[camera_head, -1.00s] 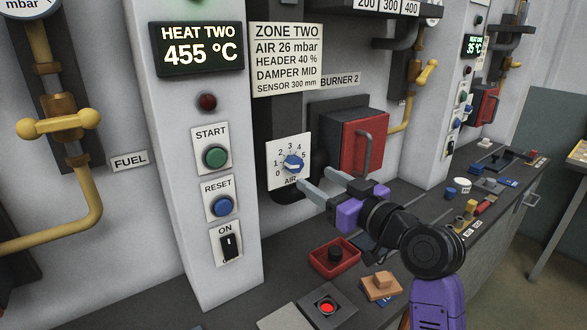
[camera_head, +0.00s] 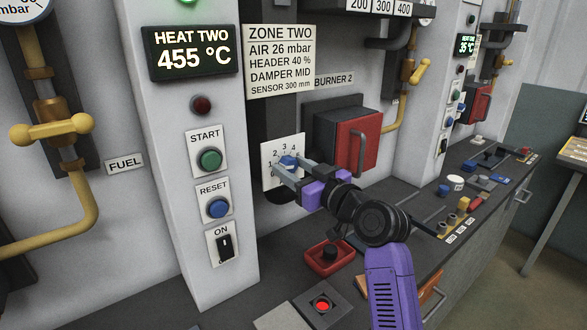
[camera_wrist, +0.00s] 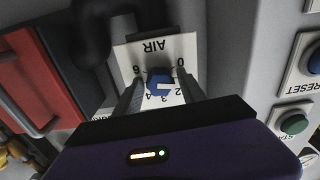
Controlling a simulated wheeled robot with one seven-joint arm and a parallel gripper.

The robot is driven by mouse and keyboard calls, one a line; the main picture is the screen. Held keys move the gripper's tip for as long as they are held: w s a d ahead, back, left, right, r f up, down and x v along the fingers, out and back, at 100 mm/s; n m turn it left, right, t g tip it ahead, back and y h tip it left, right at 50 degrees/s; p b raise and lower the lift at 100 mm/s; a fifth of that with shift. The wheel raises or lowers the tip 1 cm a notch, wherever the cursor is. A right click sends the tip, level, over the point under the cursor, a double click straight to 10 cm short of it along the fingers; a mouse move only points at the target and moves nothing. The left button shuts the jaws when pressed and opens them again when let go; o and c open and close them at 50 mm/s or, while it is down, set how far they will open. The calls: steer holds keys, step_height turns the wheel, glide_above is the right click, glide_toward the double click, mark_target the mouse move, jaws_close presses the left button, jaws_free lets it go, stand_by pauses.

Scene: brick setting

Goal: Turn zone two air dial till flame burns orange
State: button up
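The zone two air dial is a blue knob on a white plate (camera_head: 269,181) marked AIR, with numbers around it. The knob (camera_head: 288,162) is partly hidden by my fingers in the head view. My gripper (camera_head: 281,168) reaches it from the right. In the wrist view the blue knob (camera_wrist: 159,86) sits between my two fingers (camera_wrist: 159,90), which are apart with what looks like a small gap on each side. A white mark shows on the knob; its exact reading is unclear. The red burner 2 door (camera_head: 359,141) is shut, and no flame shows.
The zone two card (camera_head: 281,60) reads air 26 mbar. The display (camera_head: 193,48) reads 455 °C. Start (camera_head: 209,160) and reset (camera_head: 218,208) buttons are left of the dial. A red tray (camera_head: 328,262) and a red-lit button (camera_head: 323,305) sit on the counter below.

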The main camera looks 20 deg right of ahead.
jaws_close()
steer(key=shift+m, duration=0.3)
steer(key=m+p, duration=0.1)
steer(key=m, duration=0.2)
steer(key=shift+p, duration=0.4)
steer(key=shift+m+p, duration=0.55)
steer(key=shift+m, duration=1.15)
steer(key=shift+o, duration=1.8)
jaws_free()
